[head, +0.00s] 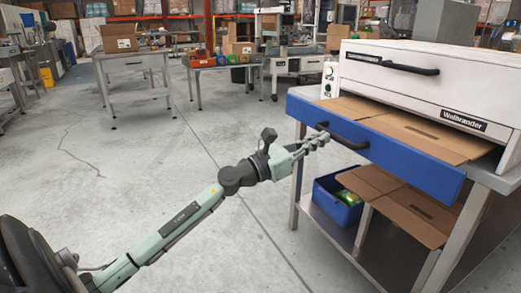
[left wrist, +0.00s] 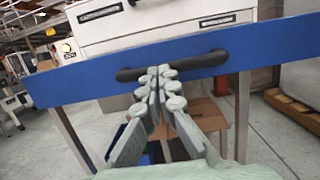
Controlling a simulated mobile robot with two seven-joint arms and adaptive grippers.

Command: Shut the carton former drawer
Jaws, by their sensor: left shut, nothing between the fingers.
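The carton former (head: 440,85) is a white machine on a metal bench at the right in the head view. Its blue-fronted drawer (head: 400,157) stands pulled out, with flat brown cardboard inside. The drawer has a black bar handle (head: 343,138), which also shows in the left wrist view (left wrist: 205,60). My left gripper (head: 322,138) is shut and empty, with its fingertips at the handle near the left part of the drawer front. In the left wrist view the fingertips (left wrist: 160,75) overlap the handle; I cannot tell whether they touch it. My right gripper is not in view.
A blue bin (head: 338,203) and folded cardboard (head: 400,205) lie on the shelf under the bench. A second black handle (head: 395,65) is on the white upper front. Tables with boxes (head: 118,40) stand farther back. The grey floor at the left is clear.

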